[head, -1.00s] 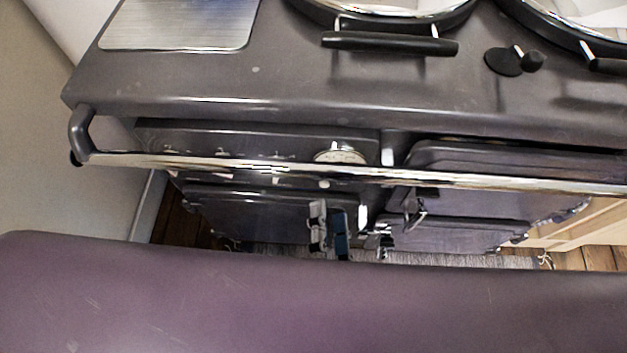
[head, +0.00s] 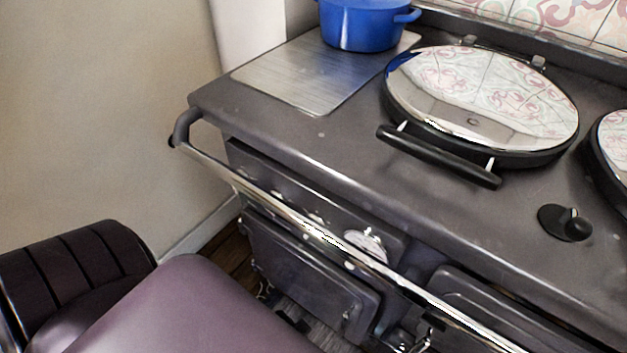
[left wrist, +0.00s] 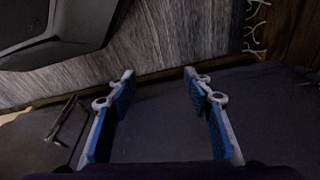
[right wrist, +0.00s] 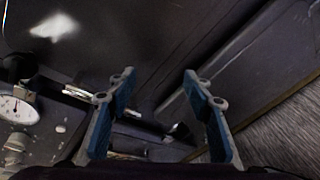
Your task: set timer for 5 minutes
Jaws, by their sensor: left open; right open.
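No thing in view is clearly marked as a timer. A round black piece with a knob (head: 565,222) sits on the dark stove top, right of the near lid. A round white-faced dial (head: 366,245) is on the stove's front, partly behind the chrome rail; a similar dial (right wrist: 18,108) shows at the left of the right wrist view. My left gripper (left wrist: 158,76) is open and empty, with a grey rug beyond its fingers. My right gripper (right wrist: 160,76) is open and empty, close to the stove's dark front. Neither gripper shows clearly in the head view.
The stove (head: 330,150) has a chrome rail (head: 270,208) along its front edge. A lid with a black handle (head: 480,100) is closed on top. A wall (head: 100,110) bounds the left side.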

